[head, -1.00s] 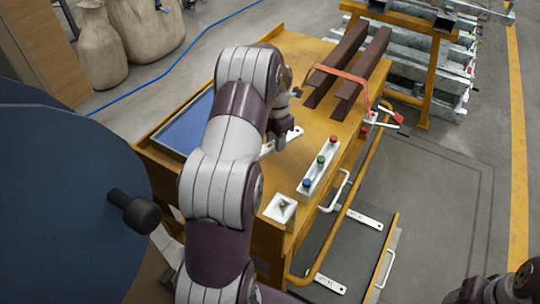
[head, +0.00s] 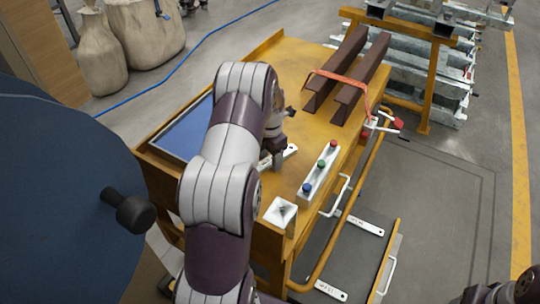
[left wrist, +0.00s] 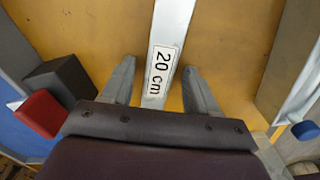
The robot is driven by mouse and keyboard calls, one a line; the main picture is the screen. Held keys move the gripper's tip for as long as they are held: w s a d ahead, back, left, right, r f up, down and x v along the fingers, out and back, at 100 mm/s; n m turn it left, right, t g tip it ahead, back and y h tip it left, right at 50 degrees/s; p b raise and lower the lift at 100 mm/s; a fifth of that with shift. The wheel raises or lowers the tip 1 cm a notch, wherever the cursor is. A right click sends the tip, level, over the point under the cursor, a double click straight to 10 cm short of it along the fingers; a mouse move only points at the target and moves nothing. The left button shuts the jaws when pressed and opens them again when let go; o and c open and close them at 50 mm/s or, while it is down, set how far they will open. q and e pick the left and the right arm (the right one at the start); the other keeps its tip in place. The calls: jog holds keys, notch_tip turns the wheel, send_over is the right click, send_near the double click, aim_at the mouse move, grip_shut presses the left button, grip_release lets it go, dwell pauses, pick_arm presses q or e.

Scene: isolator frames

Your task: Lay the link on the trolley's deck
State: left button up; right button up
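The link, a flat pale bar marked "20 cm", shows in the left wrist view (left wrist: 170,35) and in the head view (head: 291,151), where my arm partly covers it. It lies over the yellow deck (head: 305,70); whether it fully touches the deck I cannot tell. My left gripper (left wrist: 160,80) is open, with one finger on each side of the link and gaps beside it. In the head view the left gripper (head: 276,155) is mostly hidden behind its own arm. Part of my right arm shows at the bottom right; its gripper is not visible.
Two brown beams (head: 348,70) under an orange strap lie at the deck's far end. A white button strip (head: 320,172) stands right of the link, a blue panel (head: 185,130) left. Other marked bars (head: 366,226) lie on a low dark platform (head: 350,255).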

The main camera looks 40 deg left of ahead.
aim_at(271, 160)
pick_arm(q)
notch_tip(271, 160, up, 12)
jog(key=p, duration=0.3)
jog(key=shift+r, duration=0.15)
jog(key=shift+d, duration=0.1)
dwell(0.3)
